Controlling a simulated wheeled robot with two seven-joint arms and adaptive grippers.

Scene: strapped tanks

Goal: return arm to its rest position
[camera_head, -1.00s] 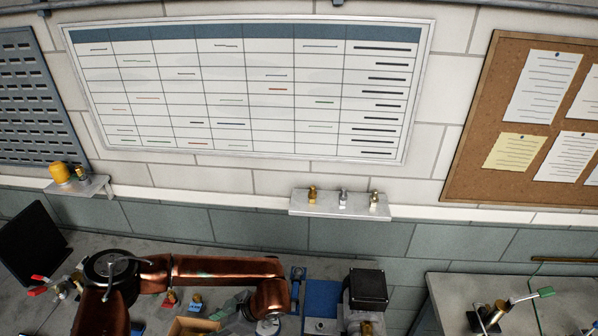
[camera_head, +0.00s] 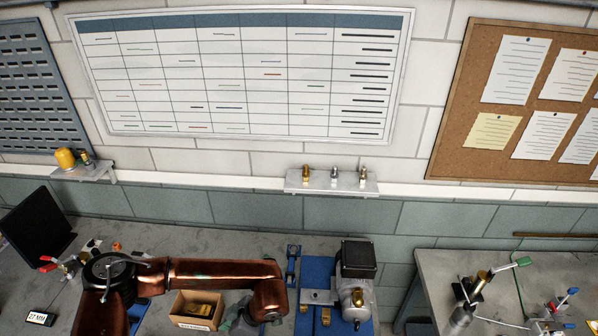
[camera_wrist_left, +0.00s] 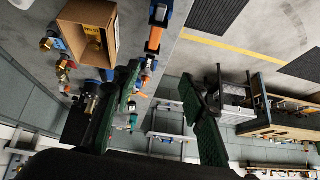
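My left arm (camera_head: 220,270), copper-coloured with a dark joint, comes in from the left in the head view. It reaches across above the bench and bends down at its right end. A grey-green part beside that end seems to be my left gripper, mostly hidden at the lower edge. In the left wrist view the two dark green fingers of my left gripper (camera_wrist_left: 160,75) stand wide apart, with nothing held between them. My right gripper is not in view.
An open cardboard box (camera_head: 196,311) stands by my left arm, also in the left wrist view (camera_wrist_left: 108,40). A motor-like unit (camera_head: 358,258) stands on a blue base to its right. A dark screen (camera_head: 36,230) stands at left. A second bench (camera_head: 430,268) is at right, past a gap.

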